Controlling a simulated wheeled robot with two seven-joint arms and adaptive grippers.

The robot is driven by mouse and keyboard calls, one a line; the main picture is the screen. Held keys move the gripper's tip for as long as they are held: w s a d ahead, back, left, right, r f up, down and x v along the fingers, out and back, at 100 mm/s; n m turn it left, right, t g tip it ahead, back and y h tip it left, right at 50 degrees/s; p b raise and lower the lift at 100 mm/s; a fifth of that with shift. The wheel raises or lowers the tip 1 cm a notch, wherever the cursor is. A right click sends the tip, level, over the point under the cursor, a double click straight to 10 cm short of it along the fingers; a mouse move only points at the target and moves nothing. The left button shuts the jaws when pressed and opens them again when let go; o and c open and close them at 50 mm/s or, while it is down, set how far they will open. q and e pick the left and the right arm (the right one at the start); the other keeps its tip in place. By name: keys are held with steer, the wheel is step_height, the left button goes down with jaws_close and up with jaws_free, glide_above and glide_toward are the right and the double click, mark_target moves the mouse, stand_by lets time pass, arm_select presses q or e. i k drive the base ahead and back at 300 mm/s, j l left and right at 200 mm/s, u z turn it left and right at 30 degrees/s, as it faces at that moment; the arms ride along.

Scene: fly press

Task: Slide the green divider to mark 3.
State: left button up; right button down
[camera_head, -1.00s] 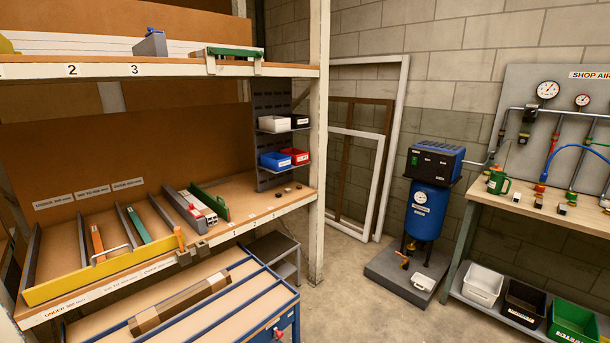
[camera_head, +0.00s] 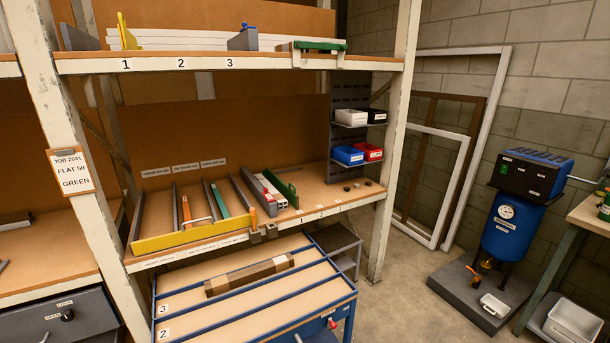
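A green divider (camera_head: 285,190) stands upright on the middle shelf (camera_head: 340,192), at the right end of a row of dividers and bar stock. Small marks (camera_head: 319,216) run along that shelf's front edge to the right of the divider; they seem to read 1, 2 and 3. On the upper shelf, a label 3 (camera_head: 230,62) sits below a grey divider with a blue knob (camera_head: 243,39). A green-topped piece (camera_head: 319,46) lies farther right there. Neither of my grippers is in view.
A yellow front rail (camera_head: 190,236) and an orange clip (camera_head: 270,203) edge the middle shelf. A blue-framed rack (camera_head: 345,291) stands below. A white post (camera_head: 395,150) bounds the shelf.

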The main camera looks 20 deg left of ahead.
mark_target(291, 196)
steer(key=i+l+z, duration=0.1)
steer(key=i, duration=0.35)
steer(key=i+l, duration=0.2)
steer(key=i, duration=0.3)
steer(key=l+z, duration=0.05)
